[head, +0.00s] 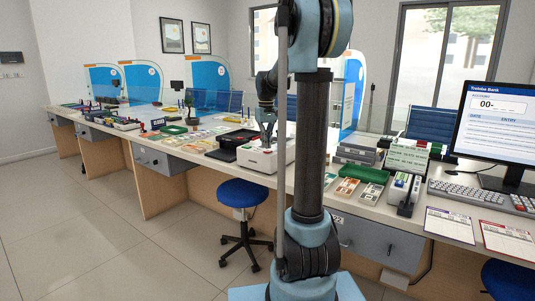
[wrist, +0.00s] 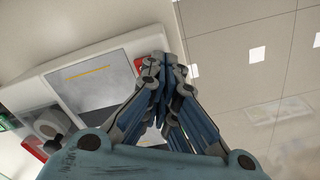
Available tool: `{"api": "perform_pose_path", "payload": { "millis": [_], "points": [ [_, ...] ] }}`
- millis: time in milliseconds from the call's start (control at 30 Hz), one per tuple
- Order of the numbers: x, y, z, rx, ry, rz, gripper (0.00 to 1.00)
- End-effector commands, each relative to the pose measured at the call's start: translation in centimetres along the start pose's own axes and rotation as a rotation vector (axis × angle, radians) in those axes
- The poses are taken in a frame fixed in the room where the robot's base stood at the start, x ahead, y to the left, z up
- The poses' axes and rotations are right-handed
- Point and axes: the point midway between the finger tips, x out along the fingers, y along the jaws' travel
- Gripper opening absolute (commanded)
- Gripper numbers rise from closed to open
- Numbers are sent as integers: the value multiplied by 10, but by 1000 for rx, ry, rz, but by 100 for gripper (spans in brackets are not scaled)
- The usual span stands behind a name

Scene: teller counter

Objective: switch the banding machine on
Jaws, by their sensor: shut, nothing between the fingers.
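The banding machine looks to be the white box-shaped machine (head: 262,158) on the counter, left of my arm's column. In the wrist view, the white machine (wrist: 90,75) has a grey top panel with a yellow line. My gripper (head: 266,143) points down at the machine's top in the head view. In the wrist view, my gripper (wrist: 161,62) is shut and empty, with its tips over the machine's edge. A small red patch (wrist: 188,73) shows just beside the fingertips; I cannot tell whether it is the switch or whether the fingers touch it.
The long counter (head: 160,147) carries a black tray (head: 236,138) left of the machine and a green tray (head: 366,173) to the right. A monitor (head: 490,128) and keyboard (head: 480,193) stand far right. A blue stool (head: 243,193) is in front of the counter.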

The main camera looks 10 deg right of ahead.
Motion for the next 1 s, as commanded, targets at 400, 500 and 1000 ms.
{"api": "perform_pose_path", "payload": {
  "millis": [400, 500, 1000],
  "points": [
    [1, 0, 0, 0, 0, 0, 0],
    [2, 0, 0, 0, 0, 0, 0],
    [8, 0, 0, 0, 0, 0, 0]
  ]
}}
